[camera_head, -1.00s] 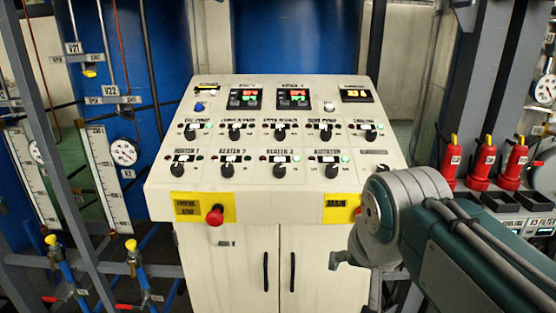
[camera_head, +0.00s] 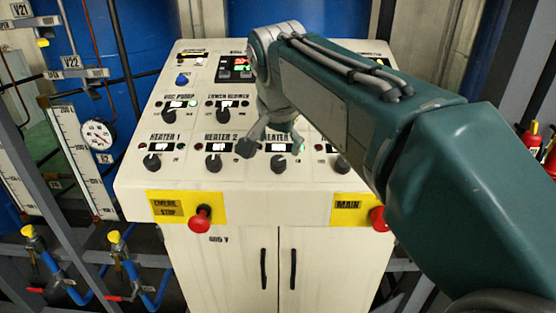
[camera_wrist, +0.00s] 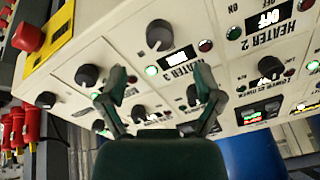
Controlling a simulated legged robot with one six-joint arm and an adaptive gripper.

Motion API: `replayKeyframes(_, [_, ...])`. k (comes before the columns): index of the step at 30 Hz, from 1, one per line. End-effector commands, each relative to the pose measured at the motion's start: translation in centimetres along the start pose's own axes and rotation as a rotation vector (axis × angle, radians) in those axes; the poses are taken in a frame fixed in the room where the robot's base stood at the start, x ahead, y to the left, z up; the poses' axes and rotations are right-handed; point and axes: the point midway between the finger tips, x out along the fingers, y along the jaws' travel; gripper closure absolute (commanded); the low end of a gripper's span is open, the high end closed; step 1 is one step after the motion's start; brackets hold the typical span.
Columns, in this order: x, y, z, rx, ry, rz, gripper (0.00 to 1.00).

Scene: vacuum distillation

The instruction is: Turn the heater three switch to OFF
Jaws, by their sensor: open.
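The heater three switch is a dark round knob (camera_head: 278,163) on the sloped panel, below its lit display and partly covered label. In the wrist view, which is upside down, the heater three knob (camera_wrist: 159,35) is clear, with a lit green lamp (camera_wrist: 152,70) and a dull red lamp (camera_wrist: 205,45) beside its display (camera_wrist: 180,57). The display's wording is too blurred to read. My gripper (camera_head: 271,147) is open and empty, its fingers spread above the heater three area. In the wrist view the open fingers (camera_wrist: 160,85) are apart from the knob.
Neighbouring knobs are heater 2 (camera_head: 214,163) on the left and another (camera_head: 342,163) on the right. Red emergency stop button (camera_head: 200,218) and main button (camera_head: 379,219) project from the cabinet front. My arm hides the panel's upper right.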

Motion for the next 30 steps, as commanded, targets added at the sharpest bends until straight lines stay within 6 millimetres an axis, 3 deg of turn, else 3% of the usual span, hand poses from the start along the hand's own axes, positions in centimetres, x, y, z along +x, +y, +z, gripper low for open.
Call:
replayKeyframes(3, [2.5,0.1,0.1,-0.001,-0.003,0.003,0.16])
replayKeyframes(10, [6.1,0.0,0.0,-0.001,-0.001,0.002,0.16])
replayKeyframes(15, [7.3,0.0,0.0,-0.001,0.0,0.0,0.16])
replayKeyframes(23, [7.4,0.0,0.0,-0.001,0.0,0.0,0.16])
replayKeyframes(28, [7.4,0.0,0.0,-0.001,0.0,-0.001,0.87])
replayKeyframes(29, [7.4,0.0,0.0,-0.001,0.0,-0.001,0.98])
replayKeyframes(30, [7.4,0.0,0.0,-0.002,0.0,-0.001,0.98])
